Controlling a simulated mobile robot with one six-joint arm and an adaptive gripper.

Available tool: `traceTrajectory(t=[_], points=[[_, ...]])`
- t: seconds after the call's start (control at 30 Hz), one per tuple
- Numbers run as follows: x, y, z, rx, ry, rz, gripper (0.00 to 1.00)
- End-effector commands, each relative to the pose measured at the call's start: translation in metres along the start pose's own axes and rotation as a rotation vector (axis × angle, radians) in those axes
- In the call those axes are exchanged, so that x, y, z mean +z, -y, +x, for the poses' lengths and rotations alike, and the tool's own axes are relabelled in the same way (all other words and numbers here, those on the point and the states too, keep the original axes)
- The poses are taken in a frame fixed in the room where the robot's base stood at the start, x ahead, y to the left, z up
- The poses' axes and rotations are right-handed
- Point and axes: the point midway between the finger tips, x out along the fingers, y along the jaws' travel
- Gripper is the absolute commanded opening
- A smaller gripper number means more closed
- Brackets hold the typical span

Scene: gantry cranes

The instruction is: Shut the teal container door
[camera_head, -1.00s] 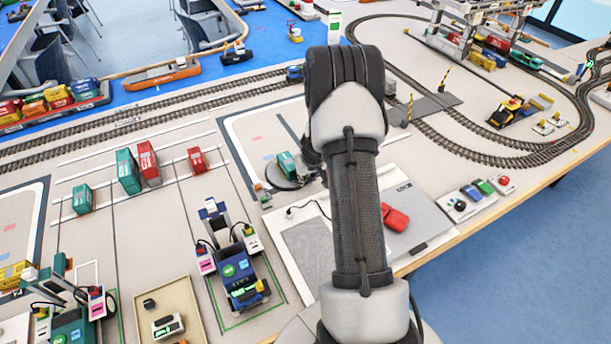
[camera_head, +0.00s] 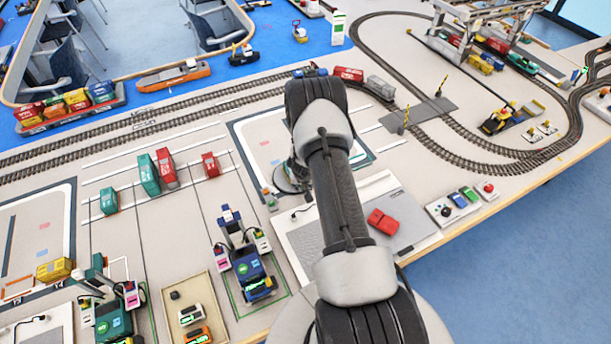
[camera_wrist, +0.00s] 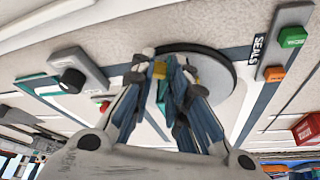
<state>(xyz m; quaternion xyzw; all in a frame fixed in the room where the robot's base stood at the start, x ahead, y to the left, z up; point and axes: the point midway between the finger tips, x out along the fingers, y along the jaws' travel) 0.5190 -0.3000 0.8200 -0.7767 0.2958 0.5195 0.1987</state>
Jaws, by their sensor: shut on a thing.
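In the wrist view, my gripper (camera_wrist: 167,88) is over a round grey turntable (camera_wrist: 218,80) with a dark rim. Its blue-grey fingers are closed in on the teal container (camera_wrist: 163,98), of which only a narrow teal part shows between them. I cannot tell whether that part is the door or the body, or how far the door stands open. A small yellow piece (camera_wrist: 159,70) shows at the fingertips. In the head view my arm hides the gripper and the container, and only an edge of the turntable (camera_head: 284,188) shows.
A "SEALS" panel with green (camera_wrist: 292,36) and orange (camera_wrist: 274,74) buttons lies right of the turntable, and a black knob (camera_wrist: 73,80) lies left. A grey mat with a red object (camera_head: 382,221) is right of my arm. Other containers (camera_head: 148,174) stand left.

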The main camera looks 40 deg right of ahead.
Motion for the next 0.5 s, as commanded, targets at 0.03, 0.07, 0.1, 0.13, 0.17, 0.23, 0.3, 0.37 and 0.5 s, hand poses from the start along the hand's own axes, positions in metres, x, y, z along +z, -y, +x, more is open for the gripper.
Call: traceTrajectory(t=[0.03, 0.07, 0.1, 0.13, 0.17, 0.23, 0.3, 0.37, 0.5], points=[[-0.0013, 0.0002, -0.0035, 0.004, -0.001, 0.008, 0.00], [-0.0013, 0.0003, -0.0031, 0.005, -0.002, 0.011, 0.00], [-0.0009, 0.0002, -0.0026, 0.007, -0.002, 0.015, 0.00], [-0.0005, 0.0001, -0.0021, 0.008, -0.002, 0.017, 0.00], [-0.0001, 0.0000, -0.0015, 0.009, -0.002, 0.019, 0.00], [0.0004, -0.0002, -0.0005, 0.010, -0.002, 0.021, 0.00], [0.0008, -0.0003, 0.0001, 0.010, -0.002, 0.021, 0.00], [0.0010, -0.0004, 0.0003, 0.010, -0.002, 0.021, 0.00], [0.0013, -0.0005, 0.0003, 0.010, -0.001, 0.021, 0.16]])
